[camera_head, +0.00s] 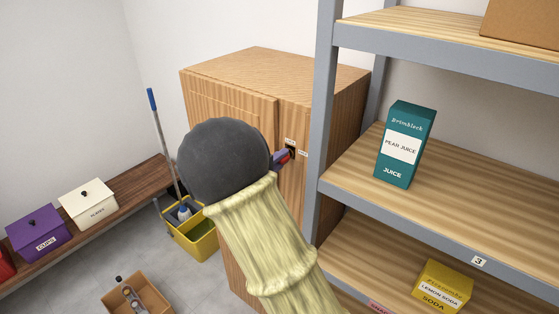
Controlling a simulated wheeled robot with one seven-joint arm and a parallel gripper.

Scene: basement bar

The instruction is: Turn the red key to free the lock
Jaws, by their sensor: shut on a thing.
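A wooden cabinet (238,68) stands against the back wall. On its front, near the right edge, is a dark lock (290,148) with small pale labels around it. A red key (284,159) shows as a small red patch just left of and below the lock. My gripper (281,158) is at the lock, shut on the red key; only a bit of its fingers shows. My dark round wrist and pale yellow sleeve hide most of the gripper and part of the cabinet front. How far the key is turned cannot be told.
A grey metal shelf (328,95) stands close on the right, with a juice carton (406,125) and a soda box (443,283). A yellow mop bucket (200,246) stands left of my arm. A low bench (125,193) holds lidded boxes. An open carton (163,298) lies in front.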

